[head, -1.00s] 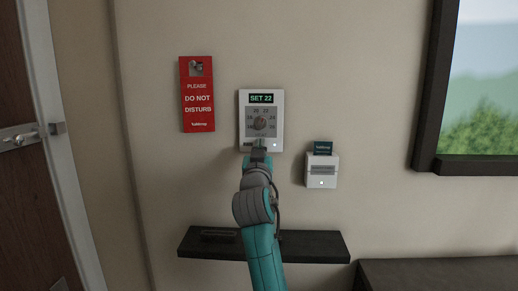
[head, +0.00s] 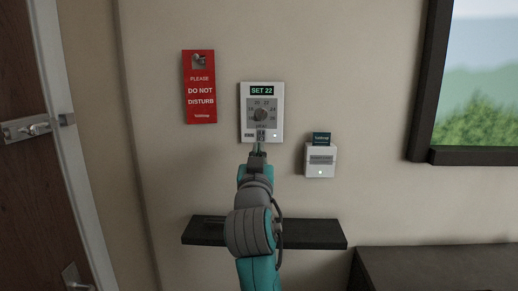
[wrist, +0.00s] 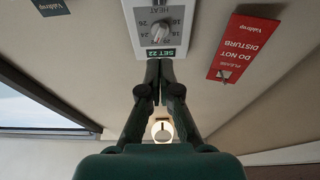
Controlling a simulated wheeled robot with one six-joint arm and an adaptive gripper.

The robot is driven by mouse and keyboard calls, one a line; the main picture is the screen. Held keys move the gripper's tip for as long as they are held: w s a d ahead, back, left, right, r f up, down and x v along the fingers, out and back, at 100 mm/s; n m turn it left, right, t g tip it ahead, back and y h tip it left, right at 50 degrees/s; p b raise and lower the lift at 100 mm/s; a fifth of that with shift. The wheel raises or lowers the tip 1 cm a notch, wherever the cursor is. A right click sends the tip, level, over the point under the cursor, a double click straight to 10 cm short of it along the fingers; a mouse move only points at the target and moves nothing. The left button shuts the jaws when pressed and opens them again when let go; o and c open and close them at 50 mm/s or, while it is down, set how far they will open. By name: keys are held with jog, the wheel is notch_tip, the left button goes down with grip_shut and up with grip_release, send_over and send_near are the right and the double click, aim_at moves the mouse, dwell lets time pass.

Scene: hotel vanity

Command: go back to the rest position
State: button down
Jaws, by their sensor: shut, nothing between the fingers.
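My gripper (head: 259,147) is shut and empty, just below and in front of the thermostat in the head view. In the wrist view its fingers (wrist: 160,70) meet with nothing between them. The white thermostat (head: 276,101) is on the wall with a round grey knob (head: 260,115) and a display (head: 262,90) reading SET 22. It shows upside down at the top of the wrist view, with its knob (wrist: 160,31) and display (wrist: 161,52) clear of the fingers.
A red door hanger (head: 199,88) hangs left of the thermostat. A white card holder (head: 320,160) with a dark card is to the right. A dark shelf (head: 315,234) lies below, behind my arm. A door (head: 30,180) is far left, a framed picture (head: 485,80) right.

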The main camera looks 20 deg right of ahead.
jog(key=shift+s, duration=0.15)
jog(key=shift+f, duration=0.1)
jog(key=s+f+n+y, duration=0.2)
jog(key=s+f, duration=0.1)
jog(key=f, duration=0.7)
jog(key=s+f+n+y, duration=0.1)
jog(key=s+f, duration=0.1)
jog(key=f, duration=0.8)
jog(key=s+f+n+g+y, duration=0.2)
jog(key=s+f+y, duration=0.1)
jog(key=s+f, duration=1.35)
jog(key=s+d+f+g, duration=0.1)
jog(key=s+f, duration=0.4)
jog(key=s, duration=0.3)
jog(key=s+f+g, duration=0.1)
jog(key=s+f, duration=0.4)
jog(key=s, duration=0.4)
jog(key=s+d+r+m+g, duration=0.1)
jog(key=s+r, duration=0.1)
jog(key=s, duration=1.6)
jog(key=shift+s+d+r+g+y, duration=0.15)
jog(key=shift+g+y, duration=0.15)
